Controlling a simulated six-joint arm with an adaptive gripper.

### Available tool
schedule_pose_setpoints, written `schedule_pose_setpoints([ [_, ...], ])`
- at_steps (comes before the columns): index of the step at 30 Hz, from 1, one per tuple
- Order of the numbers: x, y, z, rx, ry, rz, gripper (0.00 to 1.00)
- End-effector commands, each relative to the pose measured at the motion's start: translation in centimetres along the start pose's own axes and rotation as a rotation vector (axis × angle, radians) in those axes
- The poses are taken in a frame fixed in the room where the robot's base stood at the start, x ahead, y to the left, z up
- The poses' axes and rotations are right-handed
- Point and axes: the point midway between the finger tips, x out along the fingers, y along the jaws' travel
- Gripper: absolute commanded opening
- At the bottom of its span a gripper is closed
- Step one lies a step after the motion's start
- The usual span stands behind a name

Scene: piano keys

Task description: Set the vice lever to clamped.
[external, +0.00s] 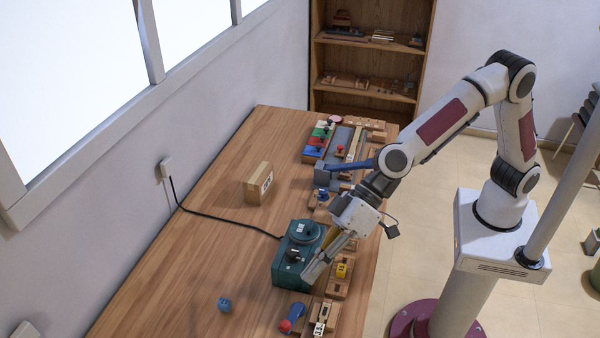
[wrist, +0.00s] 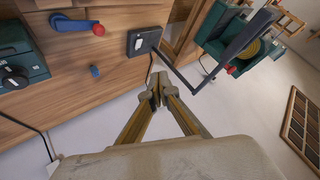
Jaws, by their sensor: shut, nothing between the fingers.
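I cannot tell for sure which part is the vice lever. A lever with a red ball end (external: 286,325) and blue body lies at the near end of the bench; a red ball (wrist: 99,30) also shows at the top left of the wrist view. A grey-blue fixture with a long blue bar (external: 348,166) stands farther back, partly behind my arm. My gripper (external: 308,279) is low at the right side of a teal box (external: 285,272) with a dial and black knob; contact is unclear. In the wrist view its fingertips (wrist: 156,90) are together and empty.
A cardboard-coloured block (external: 257,184) and a blue cube (external: 224,304) stand on the bench. A yellow cube (external: 342,270) sits right of my gripper. A black cable (external: 205,222) crosses the bench. Several small fixtures line its right edge. The bench's left part is mostly clear.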

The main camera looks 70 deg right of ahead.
Motion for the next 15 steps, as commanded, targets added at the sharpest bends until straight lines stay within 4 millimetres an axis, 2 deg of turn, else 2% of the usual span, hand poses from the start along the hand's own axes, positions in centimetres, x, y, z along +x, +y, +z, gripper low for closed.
schedule_pose_setpoints([
  [1, 1.5, -0.9, -0.4, 0.003, 0.022, -0.008, 0.0],
  [6, 5.4, -3.1, -2.1, 0.025, 0.115, -0.021, 0.0],
  [15, 11.6, -5.7, -4.1, 0.08, 0.28, 0.009, 0.0],
])
